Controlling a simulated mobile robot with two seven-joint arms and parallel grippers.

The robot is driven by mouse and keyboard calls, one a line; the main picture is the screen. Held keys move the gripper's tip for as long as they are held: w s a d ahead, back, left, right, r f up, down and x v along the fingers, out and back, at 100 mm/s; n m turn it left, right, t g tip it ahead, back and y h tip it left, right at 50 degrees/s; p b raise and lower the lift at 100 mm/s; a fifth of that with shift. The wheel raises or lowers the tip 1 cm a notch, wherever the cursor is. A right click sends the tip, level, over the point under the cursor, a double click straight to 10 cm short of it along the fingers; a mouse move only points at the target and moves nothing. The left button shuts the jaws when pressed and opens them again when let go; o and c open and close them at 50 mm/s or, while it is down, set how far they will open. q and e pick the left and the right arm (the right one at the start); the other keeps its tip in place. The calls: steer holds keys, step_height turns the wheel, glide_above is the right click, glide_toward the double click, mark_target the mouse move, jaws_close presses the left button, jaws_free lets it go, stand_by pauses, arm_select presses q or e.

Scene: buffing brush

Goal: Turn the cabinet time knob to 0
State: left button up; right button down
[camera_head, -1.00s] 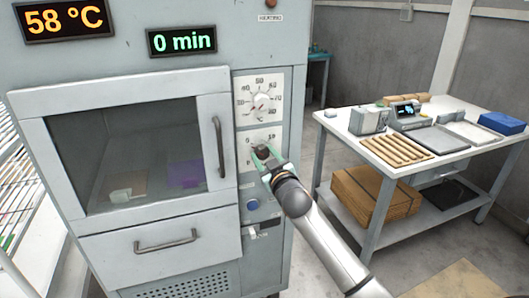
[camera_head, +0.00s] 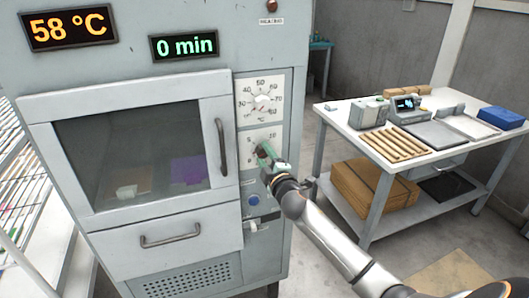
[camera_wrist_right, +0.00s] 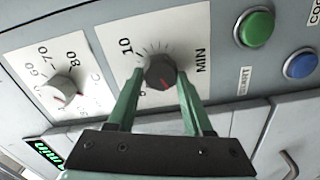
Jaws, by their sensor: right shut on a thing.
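The cabinet's time knob (camera_wrist_right: 159,71) is dark grey and round with a red pointer mark, on a white dial plate marked MIN. My right gripper (camera_wrist_right: 157,84) has its green fingers on either side of the knob and is shut on it. In the head view, the right gripper (camera_head: 264,151) covers most of the knob. The green display (camera_head: 184,45) above the cabinet door reads 0 min. My left gripper is not in view.
A light temperature knob (camera_head: 262,102) sits above the time dial. In the wrist view, a green button (camera_wrist_right: 256,27) and a blue button (camera_wrist_right: 300,65) are beside it. A table (camera_head: 347,129) with trays stands at the right.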

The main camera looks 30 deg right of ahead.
steer(key=shift+n+p, duration=0.5)
steer(key=shift+n, duration=1.8)
steer(key=shift+f, duration=0.1)
steer(key=shift+c, duration=1.5)
jaws_free()
steer(key=v, duration=1.2)
steer(key=shift+s+b, duration=0.3)
steer(key=shift+b, duration=0.1)
steer(key=shift+f, duration=0.1)
